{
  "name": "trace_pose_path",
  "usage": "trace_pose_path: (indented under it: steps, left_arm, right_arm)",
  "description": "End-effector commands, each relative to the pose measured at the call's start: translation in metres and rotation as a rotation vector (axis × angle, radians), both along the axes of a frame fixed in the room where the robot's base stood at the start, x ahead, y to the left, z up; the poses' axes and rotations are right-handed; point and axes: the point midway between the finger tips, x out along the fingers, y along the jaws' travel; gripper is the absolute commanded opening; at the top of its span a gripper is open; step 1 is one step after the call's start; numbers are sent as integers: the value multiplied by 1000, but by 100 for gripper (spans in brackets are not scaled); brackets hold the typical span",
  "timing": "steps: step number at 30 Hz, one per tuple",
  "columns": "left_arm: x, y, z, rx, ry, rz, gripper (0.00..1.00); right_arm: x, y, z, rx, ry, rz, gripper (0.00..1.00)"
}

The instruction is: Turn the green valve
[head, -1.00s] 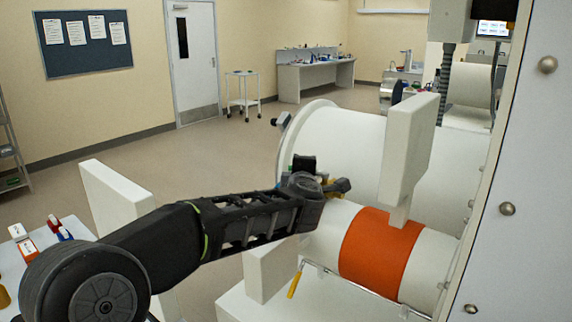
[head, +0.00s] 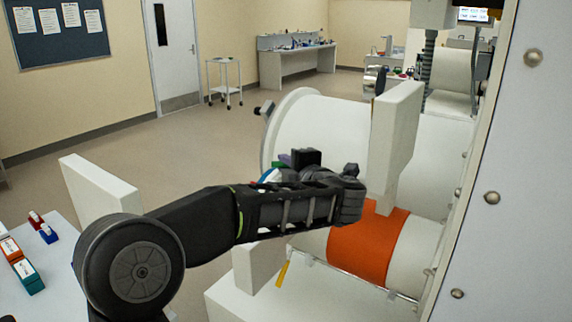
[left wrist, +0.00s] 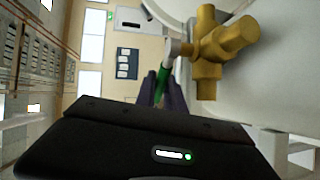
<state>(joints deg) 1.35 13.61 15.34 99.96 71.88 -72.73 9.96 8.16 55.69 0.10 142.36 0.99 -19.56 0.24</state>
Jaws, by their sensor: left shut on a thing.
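The green valve's handle (left wrist: 163,84) shows in the left wrist view as a green lever joined to a yellow-brass valve body (left wrist: 214,50). My left gripper (left wrist: 165,92) has its dark purple fingers shut on the green handle. In the head view a bit of green (head: 277,164) shows beside my left gripper (head: 284,160), at the near side of the large white cylinder. My left wrist and forearm hide most of the valve there. My right gripper is not in view.
The large white cylinder (head: 325,130) stands behind my wrist. An orange-banded port (head: 368,247) and an upright white block (head: 395,135) are close on the right. Another white block (head: 258,265) is below my forearm. A white table (head: 60,265) with small coloured boxes is at lower left.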

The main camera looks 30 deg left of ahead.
Motion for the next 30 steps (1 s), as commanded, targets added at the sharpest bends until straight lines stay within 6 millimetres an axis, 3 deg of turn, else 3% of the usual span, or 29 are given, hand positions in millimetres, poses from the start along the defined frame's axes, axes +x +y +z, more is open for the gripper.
trace_pose_path:
  steps: [2,3,11,23,30]
  left_arm:
    - [0,0,-2,-2,3,0,0]
    - [0,0,-2,-2,3,0,14]
    - [0,0,-1,0,1,0,35]
    - [0,0,7,-1,-2,-1,35]
    - [0,0,45,0,-9,-1,35]
  right_arm:
    - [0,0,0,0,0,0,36]
    - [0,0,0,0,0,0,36]
    - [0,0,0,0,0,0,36]
    - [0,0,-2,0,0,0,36]
    - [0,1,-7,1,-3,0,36]
